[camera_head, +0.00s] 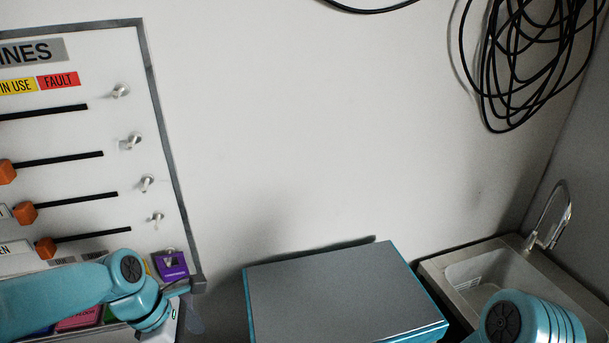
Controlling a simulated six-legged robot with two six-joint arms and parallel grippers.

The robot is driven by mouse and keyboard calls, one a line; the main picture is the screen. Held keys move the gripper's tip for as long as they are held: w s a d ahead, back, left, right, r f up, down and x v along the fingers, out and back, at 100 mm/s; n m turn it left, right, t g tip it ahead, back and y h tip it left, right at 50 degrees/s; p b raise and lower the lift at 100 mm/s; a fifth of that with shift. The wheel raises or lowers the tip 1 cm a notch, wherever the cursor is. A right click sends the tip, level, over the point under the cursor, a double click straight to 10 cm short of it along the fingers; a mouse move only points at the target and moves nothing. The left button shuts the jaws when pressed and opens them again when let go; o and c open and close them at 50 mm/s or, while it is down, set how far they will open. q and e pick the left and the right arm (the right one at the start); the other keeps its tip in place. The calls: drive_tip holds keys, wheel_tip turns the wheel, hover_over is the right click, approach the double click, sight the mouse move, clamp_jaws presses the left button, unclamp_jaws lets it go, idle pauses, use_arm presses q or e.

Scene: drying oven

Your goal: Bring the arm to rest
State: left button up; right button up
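My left arm comes in from the lower left as teal links. Its far end bends down at the bottom edge in front of the lower corner of the wall panel, and I cannot make out its fingertips. My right arm shows only as a teal joint at the bottom right, in front of the sink, and its gripper is out of the picture. A grey-topped box with teal sides (340,290) stands between the two arms. No drying oven can be clearly made out.
A wall panel (90,125) with slots, orange sliders (25,213) and pegs fills the left. A purple tag (171,266) hangs low on it. A sink (485,275) with a tap (550,215) is at the lower right. A black cable coil (520,60) hangs at the upper right.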

use_arm(q)
drive_tip(key=s+d+f+m+g, duration=0.1)
drive_tip(key=s+d+f+m, duration=0.25)
drive_tip(key=s+f, duration=0.4)
drive_tip(key=s+d+f+m+g, duration=0.15)
drive_tip(key=s+f+m, duration=0.35)
drive_tip(key=f, duration=0.5)
drive_tip(key=s+d+f+m, duration=0.35)
drive_tip(key=s+f, duration=0.25)
drive_tip(key=f, duration=0.3)
drive_tip(key=w+m+t, duration=0.1)
drive_tip(key=m, duration=0.1)
drive_tip(key=w+m+t, duration=0.1)
drive_tip(key=w+m, duration=0.1)
drive_tip(key=w+a+m+t, duration=0.1)
drive_tip(key=m, duration=0.1)
drive_tip(key=shift+w+f+m, duration=0.15)
drive_tip(key=shift+f+m, duration=0.2)
drive_tip(key=shift+m, duration=0.05)
drive_tip(key=shift+w, duration=0.1)
drive_tip(key=shift+a, duration=0.1)
